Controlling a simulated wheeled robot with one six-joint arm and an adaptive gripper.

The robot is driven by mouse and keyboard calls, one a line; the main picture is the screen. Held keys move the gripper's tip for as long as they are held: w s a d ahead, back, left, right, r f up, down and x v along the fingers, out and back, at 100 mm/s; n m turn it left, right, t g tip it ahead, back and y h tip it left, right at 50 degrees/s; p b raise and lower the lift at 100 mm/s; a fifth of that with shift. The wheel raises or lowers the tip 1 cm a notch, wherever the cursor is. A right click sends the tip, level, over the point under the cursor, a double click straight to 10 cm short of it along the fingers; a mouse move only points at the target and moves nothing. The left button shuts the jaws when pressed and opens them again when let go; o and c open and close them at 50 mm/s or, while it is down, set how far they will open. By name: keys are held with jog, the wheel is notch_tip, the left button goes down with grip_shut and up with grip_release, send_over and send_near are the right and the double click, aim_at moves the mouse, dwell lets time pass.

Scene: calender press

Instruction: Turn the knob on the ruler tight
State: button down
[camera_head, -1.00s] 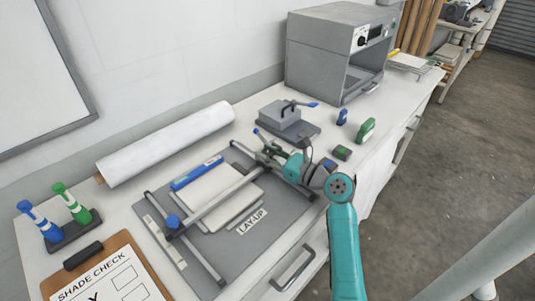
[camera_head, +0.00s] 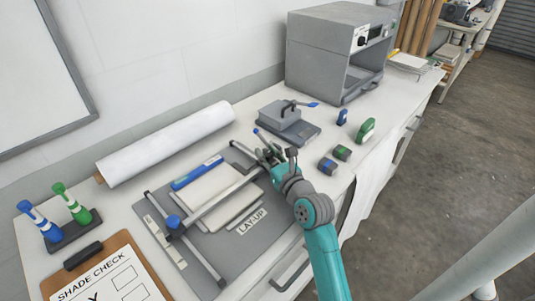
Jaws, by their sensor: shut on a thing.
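The ruler (camera_head: 222,199) is a long grey metal bar lying slantwise across the grey lay-up board (camera_head: 199,258), over pale sheets. A round blue knob (camera_head: 173,221) stands at its left end on a side rail, apart from my gripper. My gripper (camera_head: 267,152) is at the ruler's right end, reaching in from the lower right. It is shut on a knob there, which the fingers mostly hide. A small blue tip shows just beyond the fingers; I cannot tell whether it belongs to the knob. How tight the knob is cannot be seen.
A grey lever press (camera_head: 284,128) stands behind my gripper. A white roll (camera_head: 165,143) lies along the wall, and a grey oven (camera_head: 333,55) stands at the back. A clipboard (camera_head: 110,275) is front left.

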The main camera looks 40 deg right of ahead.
jog(key=shift+m+g+h, duration=0.3)
jog(key=shift+m+h, duration=0.3)
jog(key=shift+h, duration=0.3)
jog(key=c, duration=0.8)
grip_release()
jog(key=shift+o, duration=0.2)
jog(key=shift+s, duration=0.15)
jog(key=v, duration=1.1)
jog(key=shift+s+a, duration=0.2)
jog(key=shift+s, duration=0.15)
